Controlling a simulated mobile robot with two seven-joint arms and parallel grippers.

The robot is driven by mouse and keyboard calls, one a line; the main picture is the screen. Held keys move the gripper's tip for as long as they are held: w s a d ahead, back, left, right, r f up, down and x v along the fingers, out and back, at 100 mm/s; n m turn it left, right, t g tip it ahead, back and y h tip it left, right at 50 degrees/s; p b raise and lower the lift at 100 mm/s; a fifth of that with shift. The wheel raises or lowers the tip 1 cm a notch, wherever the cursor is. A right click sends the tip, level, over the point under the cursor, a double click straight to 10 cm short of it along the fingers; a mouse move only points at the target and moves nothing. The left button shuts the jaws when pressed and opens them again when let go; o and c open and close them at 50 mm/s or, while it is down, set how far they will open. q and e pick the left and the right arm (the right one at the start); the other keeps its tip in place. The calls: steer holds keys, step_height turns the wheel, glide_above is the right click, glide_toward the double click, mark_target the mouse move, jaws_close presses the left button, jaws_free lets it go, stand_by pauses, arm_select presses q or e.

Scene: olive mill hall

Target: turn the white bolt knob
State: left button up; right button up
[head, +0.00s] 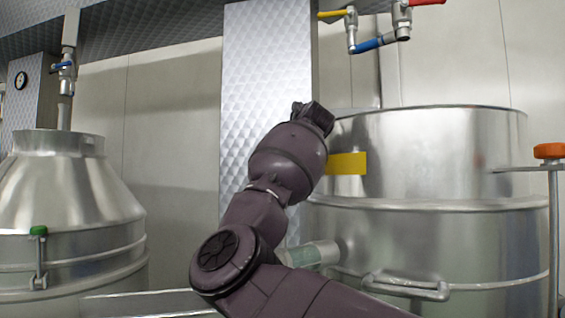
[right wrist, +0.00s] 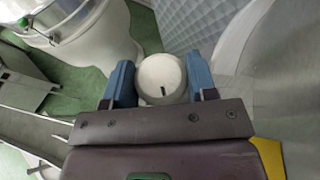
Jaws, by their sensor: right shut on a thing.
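The white bolt knob (right wrist: 158,72) is a round white cap with a short black mark on its face, seen in the right wrist view. My right gripper (right wrist: 161,80) has one blue finger on each side of the knob and is shut on it. In the head view my right arm reaches up in the middle, and the knob and fingers are hidden behind it. My left gripper is in neither view.
A large steel vat (head: 430,150) with a yellow plate (head: 346,164) and a bar handle (head: 405,288) stands right of my arm. A quilted metal column (head: 255,80) rises behind. A steel vessel (head: 60,200) with a green-topped latch (head: 38,231) stands left. Coloured valve handles (head: 375,44) hang above.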

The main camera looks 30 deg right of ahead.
steer(key=shift+w+f+n+y, duration=0.1)
steer(key=shift+f+n+y, duration=0.25)
steer(key=shift+n+y, duration=0.7)
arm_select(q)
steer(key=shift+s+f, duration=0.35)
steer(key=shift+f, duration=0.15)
arm_select(e)
steer(key=shift+d+n+y, duration=0.1)
steer(key=shift+n+y, duration=0.15)
steer(key=shift+y, duration=0.4)
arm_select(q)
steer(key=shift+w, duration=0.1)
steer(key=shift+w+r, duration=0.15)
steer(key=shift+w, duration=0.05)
arm_select(e)
steer(key=o, duration=0.9)
steer(key=shift+o, duration=0.2)
steer(key=shift+r, duration=0.15)
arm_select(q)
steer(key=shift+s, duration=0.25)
